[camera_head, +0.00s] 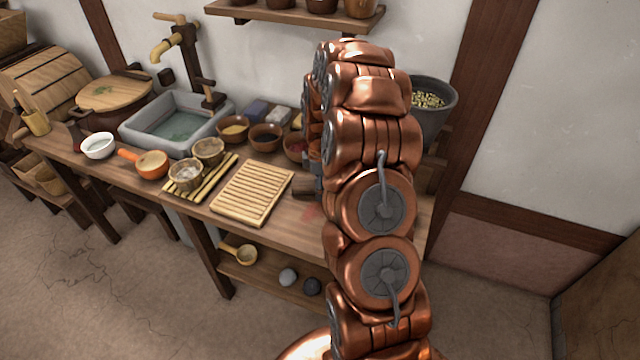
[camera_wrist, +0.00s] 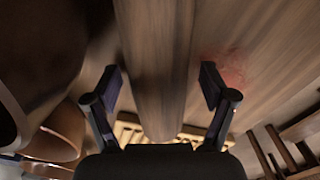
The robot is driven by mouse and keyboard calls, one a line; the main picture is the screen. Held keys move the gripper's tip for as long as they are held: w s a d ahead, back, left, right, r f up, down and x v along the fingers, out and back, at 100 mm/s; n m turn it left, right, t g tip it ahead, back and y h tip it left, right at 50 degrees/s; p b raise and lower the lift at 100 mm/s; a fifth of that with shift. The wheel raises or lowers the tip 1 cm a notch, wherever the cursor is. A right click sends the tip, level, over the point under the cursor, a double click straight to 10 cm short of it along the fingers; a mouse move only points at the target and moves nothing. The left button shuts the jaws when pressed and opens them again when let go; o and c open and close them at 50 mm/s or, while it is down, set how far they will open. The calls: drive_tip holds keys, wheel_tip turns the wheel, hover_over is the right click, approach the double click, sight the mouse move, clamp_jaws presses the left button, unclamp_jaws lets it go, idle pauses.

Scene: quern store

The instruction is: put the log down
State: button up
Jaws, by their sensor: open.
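A brown wooden log (camera_wrist: 155,105) runs lengthwise between the two dark fingers of my gripper (camera_wrist: 160,76) in the wrist view. The fingers stand apart, with a gap on both sides of the log. The log appears to lie on the wooden bench top (camera_wrist: 225,35); its contact with the wood is hard to see. In the head view, one end of the log (camera_head: 304,186) shows to the right of a slatted board (camera_head: 252,193). My copper-coloured arm hides the rest of the log and most of my gripper there.
Bowls (camera_head: 266,137) stand behind the log, close to my arm. A grey sink (camera_head: 178,122), cups (camera_head: 186,174) on a slatted mat and an orange-handled pan (camera_head: 152,165) are to the left. A grey bucket (camera_head: 432,110) stands behind my arm. A reddish stain marks the bench beside the log.

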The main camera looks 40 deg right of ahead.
clamp_jaws()
idle(0.8)
drive_tip(key=shift+r, duration=0.1)
drive_tip(key=shift+r+b, duration=0.6)
drive_tip(key=shift+r, duration=0.6)
drive_tip(key=shift+s+a+r, duration=0.25)
drive_tip(key=shift+r, duration=0.25)
drive_tip(key=s+a+b, duration=0.1)
drive_tip(key=s+a, duration=0.2)
drive_tip(key=s+a+r+b, duration=0.1)
drive_tip(key=s+a, duration=0.2)
drive_tip(key=s, duration=0.1)
drive_tip(key=s+a+b, duration=0.1)
drive_tip(key=s+a, duration=0.3)
drive_tip(key=shift+s+r, duration=0.2)
